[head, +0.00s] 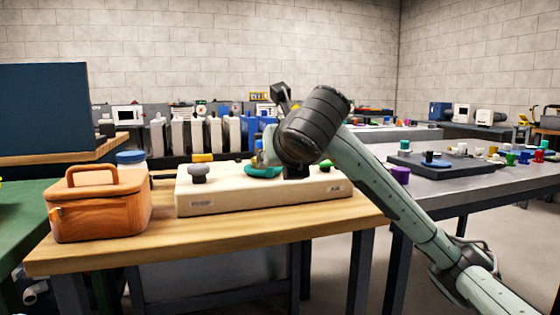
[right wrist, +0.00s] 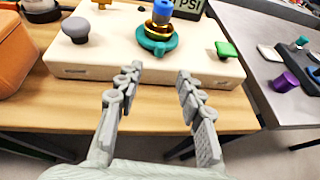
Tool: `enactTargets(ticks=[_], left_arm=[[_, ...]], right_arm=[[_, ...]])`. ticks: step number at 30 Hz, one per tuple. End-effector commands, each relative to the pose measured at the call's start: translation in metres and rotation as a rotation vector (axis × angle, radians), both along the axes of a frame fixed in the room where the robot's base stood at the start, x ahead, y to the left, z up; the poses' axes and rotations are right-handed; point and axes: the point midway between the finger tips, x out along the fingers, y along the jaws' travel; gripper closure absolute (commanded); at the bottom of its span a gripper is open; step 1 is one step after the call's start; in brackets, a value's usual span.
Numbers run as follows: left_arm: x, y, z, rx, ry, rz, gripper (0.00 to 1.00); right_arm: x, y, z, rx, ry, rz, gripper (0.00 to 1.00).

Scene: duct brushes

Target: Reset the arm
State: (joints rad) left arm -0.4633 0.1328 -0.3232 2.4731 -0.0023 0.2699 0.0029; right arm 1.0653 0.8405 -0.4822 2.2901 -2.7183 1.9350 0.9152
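My right arm enters the head view from the lower right. Its dark wrist (head: 315,120) is raised over the cream box, and the fingers are largely hidden there. In the right wrist view my right gripper (right wrist: 158,80) is open and empty, its grey fingers apart in front of the cream box (right wrist: 110,68). That box also shows in the head view (head: 240,200), on the wooden table. On it are a grey knob (head: 198,172), a teal wheel (right wrist: 158,42) with a brass and blue fitting above it, and a green button (right wrist: 226,50). My left gripper is not in view.
An orange lidded case (head: 98,208) stands left of the cream box on the wooden table (head: 230,236). A grey table (head: 440,185) at the right holds a dark tray (head: 450,169) and a purple cylinder (head: 400,175). The wooden table's front strip is clear.

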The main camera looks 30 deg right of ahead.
Motion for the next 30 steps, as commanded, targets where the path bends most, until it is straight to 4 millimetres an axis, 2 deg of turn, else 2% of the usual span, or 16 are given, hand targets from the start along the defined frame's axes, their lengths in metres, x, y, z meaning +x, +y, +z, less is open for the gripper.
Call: enactTargets(ticks=[17, 20, 23, 25, 28, 30], left_arm=[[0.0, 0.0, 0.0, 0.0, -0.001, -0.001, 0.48], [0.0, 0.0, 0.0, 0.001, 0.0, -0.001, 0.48], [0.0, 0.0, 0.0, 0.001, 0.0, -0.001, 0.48], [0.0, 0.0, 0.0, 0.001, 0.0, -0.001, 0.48], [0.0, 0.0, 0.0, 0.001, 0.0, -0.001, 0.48], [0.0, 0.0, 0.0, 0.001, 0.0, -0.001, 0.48]], right_arm=[[-0.004, 0.001, 0.002, 0.0, 0.0, 0.0, 0.62], [-0.002, 0.008, -0.002, 0.002, 0.006, 0.027, 0.62], [0.006, 0.036, -0.019, 0.014, 0.033, 0.144, 0.62], [0.011, 0.071, -0.037, 0.041, 0.058, 0.286, 0.62], [0.007, 0.138, -0.066, 0.123, 0.088, 0.546, 0.62], [-0.007, 0.189, -0.081, 0.216, 0.094, 0.738, 0.62]])
